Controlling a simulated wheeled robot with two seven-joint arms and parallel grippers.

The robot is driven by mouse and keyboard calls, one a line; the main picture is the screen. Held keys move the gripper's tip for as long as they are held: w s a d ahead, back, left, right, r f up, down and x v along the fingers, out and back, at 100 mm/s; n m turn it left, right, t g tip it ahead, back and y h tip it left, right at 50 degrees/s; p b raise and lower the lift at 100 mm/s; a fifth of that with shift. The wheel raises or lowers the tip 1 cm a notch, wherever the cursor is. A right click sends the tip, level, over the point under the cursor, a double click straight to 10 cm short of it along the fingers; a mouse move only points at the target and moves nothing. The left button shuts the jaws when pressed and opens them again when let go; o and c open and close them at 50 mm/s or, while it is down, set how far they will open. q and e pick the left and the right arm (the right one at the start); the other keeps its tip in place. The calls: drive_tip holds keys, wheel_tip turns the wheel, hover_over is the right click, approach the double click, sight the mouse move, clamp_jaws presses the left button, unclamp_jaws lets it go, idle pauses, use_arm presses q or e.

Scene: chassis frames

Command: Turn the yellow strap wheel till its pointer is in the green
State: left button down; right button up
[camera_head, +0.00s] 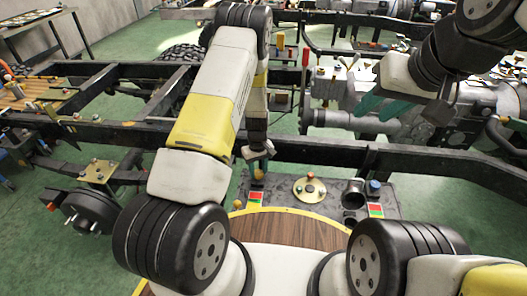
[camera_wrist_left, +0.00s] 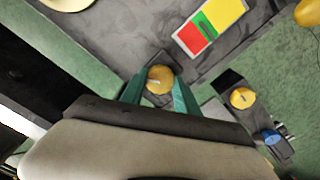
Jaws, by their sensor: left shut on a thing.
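A round yellow knob (camera_wrist_left: 160,79), which looks like the strap wheel, sits on a dark block in the left wrist view, with a pale mark on its face. The teal fingers of my left gripper (camera_wrist_left: 158,92) are on both sides of it, shut on it. In the head view this gripper (camera_head: 258,165) is low over the grey panel, at the knob (camera_head: 259,175). A red, green and yellow plate (camera_wrist_left: 209,26) lies beside it; it also shows in the head view (camera_head: 256,198). I cannot make out a pointer on it. My right gripper (camera_head: 384,106) is empty, its teal fingers apart.
A second yellow knob (camera_wrist_left: 243,97) and a blue-capped part (camera_wrist_left: 270,137) are near the held knob. The grey panel (camera_head: 325,208) also carries a round brass disc (camera_head: 310,188) and another coloured plate (camera_head: 376,210). Black chassis rails (camera_head: 330,142) cross behind it.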

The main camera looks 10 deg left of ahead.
sight(258, 173)
use_arm(q)
drive_tip(key=shift+m, duration=0.6)
drive_tip(key=c, duration=0.9)
unclamp_jaws()
drive_tip(key=shift+r, duration=3.95)
